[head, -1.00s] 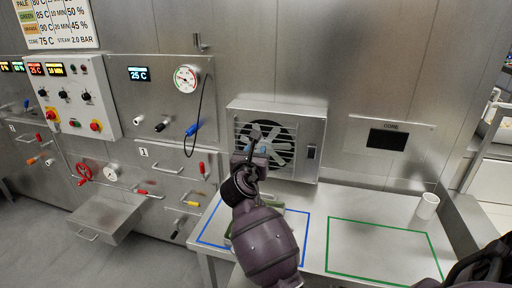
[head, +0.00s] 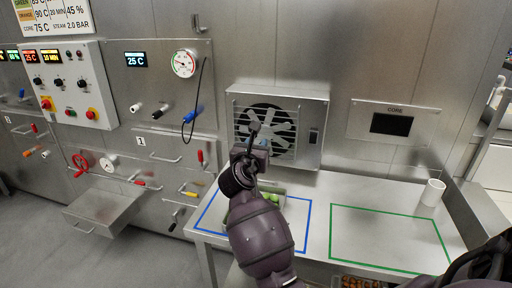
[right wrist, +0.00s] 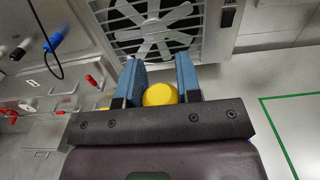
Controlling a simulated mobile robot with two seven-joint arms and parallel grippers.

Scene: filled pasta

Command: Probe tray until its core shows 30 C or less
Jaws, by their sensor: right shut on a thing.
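My right gripper (head: 254,148) is over the left part of the bench, in front of the fan unit. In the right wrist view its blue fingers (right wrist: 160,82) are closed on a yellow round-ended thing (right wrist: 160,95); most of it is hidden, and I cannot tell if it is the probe. A tray (head: 281,187) with green pasta (head: 271,197) lies inside the blue outline, mostly hidden behind my right arm. The CORE display (head: 391,124) on the wall is dark, with no reading visible. My left gripper is not in view.
The fan unit (head: 278,126) stands at the back of the bench. The green-outlined area (head: 385,238) is empty. A white cup (head: 432,192) stands at its right. A blue-handled cable (head: 189,117) hangs on the left panel. Brown pieces (head: 360,283) show below the bench.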

